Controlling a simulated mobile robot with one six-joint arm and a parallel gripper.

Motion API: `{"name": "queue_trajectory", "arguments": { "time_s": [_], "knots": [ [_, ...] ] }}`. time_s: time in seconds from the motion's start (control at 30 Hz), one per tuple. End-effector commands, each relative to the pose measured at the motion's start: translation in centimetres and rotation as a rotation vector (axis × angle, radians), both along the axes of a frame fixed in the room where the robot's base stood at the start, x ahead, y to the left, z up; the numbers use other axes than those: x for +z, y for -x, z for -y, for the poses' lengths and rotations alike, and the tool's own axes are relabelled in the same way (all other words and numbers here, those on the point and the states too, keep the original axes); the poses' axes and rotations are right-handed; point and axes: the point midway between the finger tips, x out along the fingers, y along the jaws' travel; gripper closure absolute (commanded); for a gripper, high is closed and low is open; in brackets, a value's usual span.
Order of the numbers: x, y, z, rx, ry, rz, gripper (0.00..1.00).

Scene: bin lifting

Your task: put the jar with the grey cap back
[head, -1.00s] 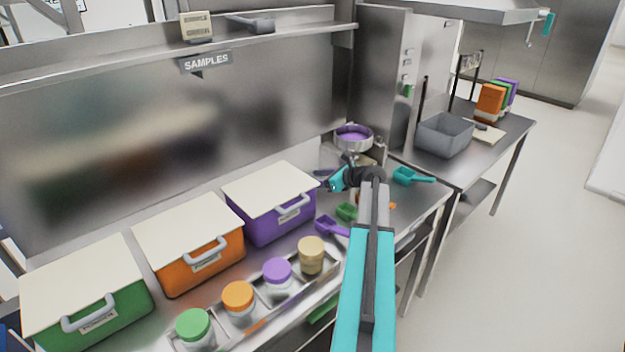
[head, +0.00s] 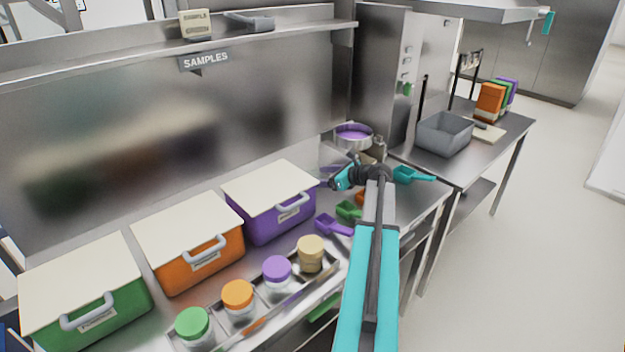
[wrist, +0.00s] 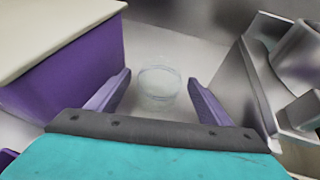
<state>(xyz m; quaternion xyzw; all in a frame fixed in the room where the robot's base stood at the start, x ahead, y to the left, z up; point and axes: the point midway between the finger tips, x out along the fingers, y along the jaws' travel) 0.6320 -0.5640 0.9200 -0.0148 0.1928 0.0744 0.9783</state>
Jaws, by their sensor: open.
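My gripper (head: 332,182) is open above the counter, right of the purple bin; it also shows in the wrist view (wrist: 158,80). Between its purple fingers, lower down, a clear round jar-like thing (wrist: 158,85) stands on the counter. Its top looks pale or see-through, and I cannot tell a grey cap on it. In the head view my gripper and wrist hide that spot. The metal tray (head: 262,328) at the front holds jars with green (head: 192,322), orange (head: 237,293), purple (head: 276,269) and beige (head: 311,248) caps.
Lidded green (head: 125,313), orange (head: 212,273) and purple (head: 283,221) bins line the wall. Purple (head: 330,225), green (head: 348,210) and teal (head: 408,174) scoops lie near my arm. A purple-topped metal bowl (head: 354,133) stands behind my gripper.

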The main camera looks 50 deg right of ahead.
Motion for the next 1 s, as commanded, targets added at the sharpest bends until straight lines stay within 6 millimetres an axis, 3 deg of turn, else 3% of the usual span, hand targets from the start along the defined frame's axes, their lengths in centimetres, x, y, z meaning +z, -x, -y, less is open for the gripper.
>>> {"name": "queue_trajectory", "arguments": {
  "time_s": [0.5,0.7,1.0],
  "knots": [
    [2.9,7.4,1.1,-0.002,0.001,0.000,0.27],
    [3.5,8.8,1.3,0.000,0.000,-0.001,0.27],
    [3.7,9.0,1.4,0.000,-0.001,-0.001,0.27]
  ]
}}
